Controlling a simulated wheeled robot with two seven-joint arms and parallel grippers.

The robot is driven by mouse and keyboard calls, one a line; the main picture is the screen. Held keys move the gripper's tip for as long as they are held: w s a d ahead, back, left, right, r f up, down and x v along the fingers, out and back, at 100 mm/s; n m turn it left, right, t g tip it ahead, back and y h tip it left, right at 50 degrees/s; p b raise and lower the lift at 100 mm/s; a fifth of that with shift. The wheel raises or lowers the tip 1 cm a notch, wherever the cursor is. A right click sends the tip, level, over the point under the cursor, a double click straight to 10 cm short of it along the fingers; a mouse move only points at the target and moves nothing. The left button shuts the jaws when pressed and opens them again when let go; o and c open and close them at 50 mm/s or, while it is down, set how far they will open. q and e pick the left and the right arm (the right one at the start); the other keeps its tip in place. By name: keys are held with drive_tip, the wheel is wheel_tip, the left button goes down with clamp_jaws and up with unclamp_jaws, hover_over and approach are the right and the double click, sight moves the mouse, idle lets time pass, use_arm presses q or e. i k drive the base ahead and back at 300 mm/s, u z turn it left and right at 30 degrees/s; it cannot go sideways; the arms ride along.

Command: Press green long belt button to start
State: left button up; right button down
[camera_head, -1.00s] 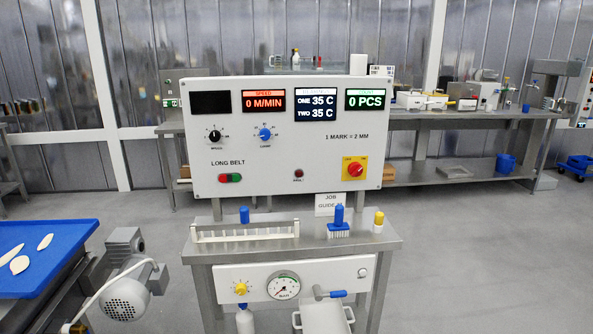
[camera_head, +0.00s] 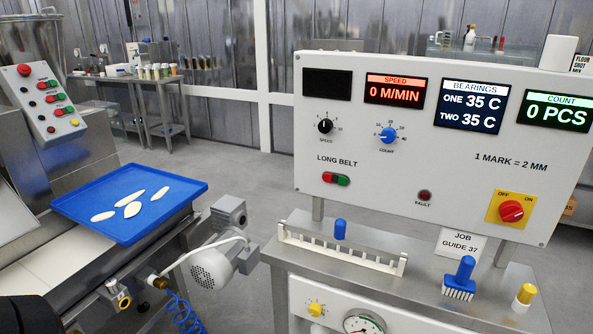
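The green long belt button (camera_head: 343,181) sits on the white control panel (camera_head: 420,170), just right of a red button (camera_head: 329,177) and below the printed words LONG BELT. The speed display (camera_head: 394,90) above reads 0 M/MIN. The count display (camera_head: 555,111) reads 0 PCS. A speed knob (camera_head: 325,126) is above the lettering. Neither of my grippers shows in the head view. A dark shape at the lower left edge may be part of my arm, but I cannot tell.
A steel bench (camera_head: 290,246) below the panel holds a white toothed rack (camera_head: 340,252), a blue brush (camera_head: 461,280) and a yellow-capped bottle (camera_head: 524,297). A blue tray (camera_head: 75,203) with several pale pieces lies on the left machine, near a motor (camera_head: 213,268). Grey floor is open behind.

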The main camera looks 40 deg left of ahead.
sight(343, 180)
drive_tip(key=u, duration=0.55)
drive_tip(key=i, duration=0.45)
drive_tip(key=u, duration=0.45)
